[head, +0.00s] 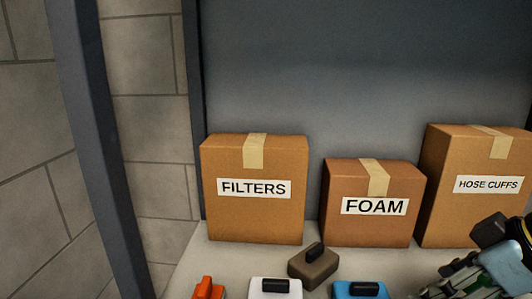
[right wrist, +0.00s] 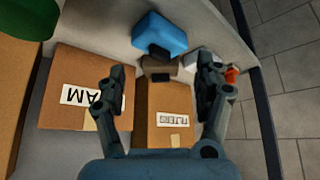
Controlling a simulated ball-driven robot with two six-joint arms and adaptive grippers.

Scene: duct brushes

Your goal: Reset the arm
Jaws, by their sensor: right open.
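My right gripper (right wrist: 163,78) is open, with nothing between its fingers in the right wrist view. It hangs above the shelf, and part of my right arm shows at the lower right of the head view. The blue brush (right wrist: 160,32) and the brown brush (right wrist: 158,66) also show beyond the gripper in the wrist view. The left gripper is not in view.
Taped cardboard boxes stand behind the brushes: FILTERS (head: 253,215), FOAM (head: 373,228) and HOSE CUFFS (head: 470,215). A dark upright post (head: 90,140) edges the shelf at the left. A green object (right wrist: 25,18) shows at the wrist view's top left.

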